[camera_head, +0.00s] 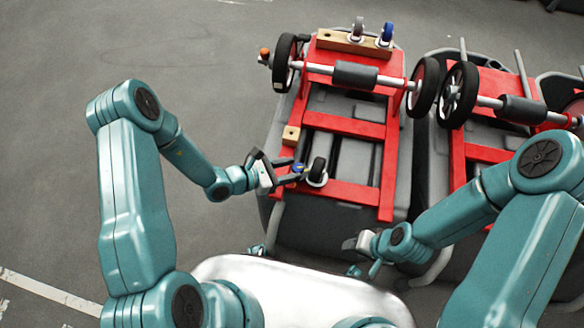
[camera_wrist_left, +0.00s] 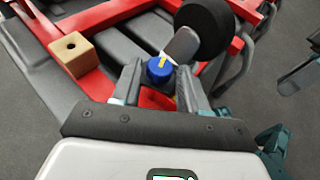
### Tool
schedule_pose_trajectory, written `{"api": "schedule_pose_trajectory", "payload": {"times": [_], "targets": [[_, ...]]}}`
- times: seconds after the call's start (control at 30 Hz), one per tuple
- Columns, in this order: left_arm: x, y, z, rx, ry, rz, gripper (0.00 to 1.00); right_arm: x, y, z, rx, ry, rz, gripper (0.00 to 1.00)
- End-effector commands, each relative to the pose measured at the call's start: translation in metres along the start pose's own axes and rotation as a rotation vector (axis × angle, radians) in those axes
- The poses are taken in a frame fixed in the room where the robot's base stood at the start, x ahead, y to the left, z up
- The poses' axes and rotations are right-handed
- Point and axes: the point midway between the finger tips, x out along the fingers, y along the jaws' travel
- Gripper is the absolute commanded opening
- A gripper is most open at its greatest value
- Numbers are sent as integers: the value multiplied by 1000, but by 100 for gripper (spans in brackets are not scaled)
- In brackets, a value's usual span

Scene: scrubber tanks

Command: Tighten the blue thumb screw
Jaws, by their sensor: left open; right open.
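The blue thumb screw (camera_head: 298,168) sits beside a small black caster wheel (camera_head: 318,170) at the near end of a red frame (camera_head: 350,192). In the left wrist view the screw (camera_wrist_left: 159,69) is a round blue knob with a yellow mark on top. My left gripper (camera_head: 290,172) is open, with its fingers on either side of the screw; in the left wrist view the fingers (camera_wrist_left: 160,84) flank the knob. I cannot tell if they touch it. My right gripper (camera_head: 362,256) is open and empty, low and to the right of the screw.
A wooden block (camera_head: 291,135) with a hole sits on the frame near the screw. Large black wheels and an axle cross the frame farther back, below two casters on a wooden bar (camera_head: 352,43). A second scrubber tank (camera_head: 437,165) stands close at right. Floor at left is clear.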

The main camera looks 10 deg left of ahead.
Motion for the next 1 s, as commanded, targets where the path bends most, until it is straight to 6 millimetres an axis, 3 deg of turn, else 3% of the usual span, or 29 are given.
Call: {"api": "schedule_pose_trajectory", "payload": {"times": [0.13,0.4,0.43,0.53,0.57,1.0], "targets": [[11,0,0,1,-1,-1,44,1,0,0,0,0,0,43],[13,0,0,-1,0,1,44,1,0,0,0,0,0,43],[13,0,0,-1,0,1,40,1,0,0,0,0,0,43],[13,0,0,0,0,0,8,1,0,0,0,0,0,43],[13,0,0,0,0,0,2,1,0,0,0,0,0,43],[13,3,-1,35,0,-75,2,8,3,0,0,0,0,43]]}}
